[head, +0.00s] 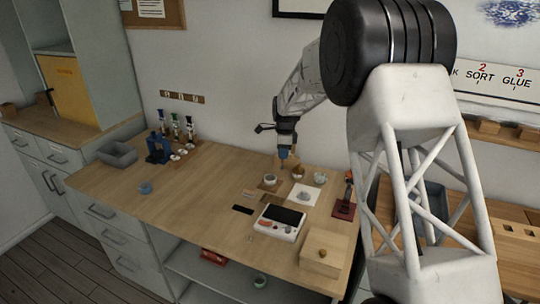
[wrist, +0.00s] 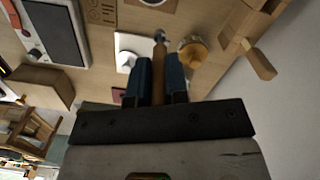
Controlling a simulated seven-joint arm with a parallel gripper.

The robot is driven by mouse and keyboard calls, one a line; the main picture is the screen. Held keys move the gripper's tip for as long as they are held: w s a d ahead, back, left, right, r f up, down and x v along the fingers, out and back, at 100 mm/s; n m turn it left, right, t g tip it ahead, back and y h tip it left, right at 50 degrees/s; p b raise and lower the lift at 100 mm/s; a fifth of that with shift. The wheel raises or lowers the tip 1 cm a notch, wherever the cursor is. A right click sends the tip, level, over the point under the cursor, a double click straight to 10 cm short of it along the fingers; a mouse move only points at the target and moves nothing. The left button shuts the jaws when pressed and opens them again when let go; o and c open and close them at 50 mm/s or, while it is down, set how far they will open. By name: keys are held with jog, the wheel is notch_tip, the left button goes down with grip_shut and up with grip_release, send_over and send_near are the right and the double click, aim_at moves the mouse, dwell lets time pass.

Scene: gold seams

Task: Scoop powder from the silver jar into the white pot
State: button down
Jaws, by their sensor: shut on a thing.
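My gripper (head: 285,157) is shut on the wooden handle of a small scoop (wrist: 159,68); in the wrist view my blue fingertips (wrist: 158,60) flank it. The scoop's metal end points away from my gripper, apparently empty, though it is too small to be sure. A pale shiny jar (head: 320,178), likely the silver jar, stands to the right. An amber jar (head: 298,172) stands between, close beside the scoop in the wrist view (wrist: 193,50).
A white sheet (head: 296,198) with a pale object lies in front of the jars. A device with a dark screen (head: 280,222), a wooden box (head: 325,249) and a red-based stand (head: 344,209) are nearby.

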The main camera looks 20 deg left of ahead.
jog(key=w+d+r, duration=0.1)
jog(key=w+d, duration=0.3)
jog(key=d, duration=0.3)
jog(key=w+d+y, duration=0.1)
jog(key=w+d, duration=0.3)
jog(key=d, duration=0.4)
jog(key=shift+d+r, duration=0.15)
jog(key=shift+r, duration=0.25)
jog(key=shift+f, duration=0.15)
jog(key=shift+f, duration=3.2)
jog(key=shift+f, duration=0.45)
jog(key=shift+r, duration=0.15)
notch_tip(320, 180, up, 7)
dwell(0.3)
dwell(0.5)
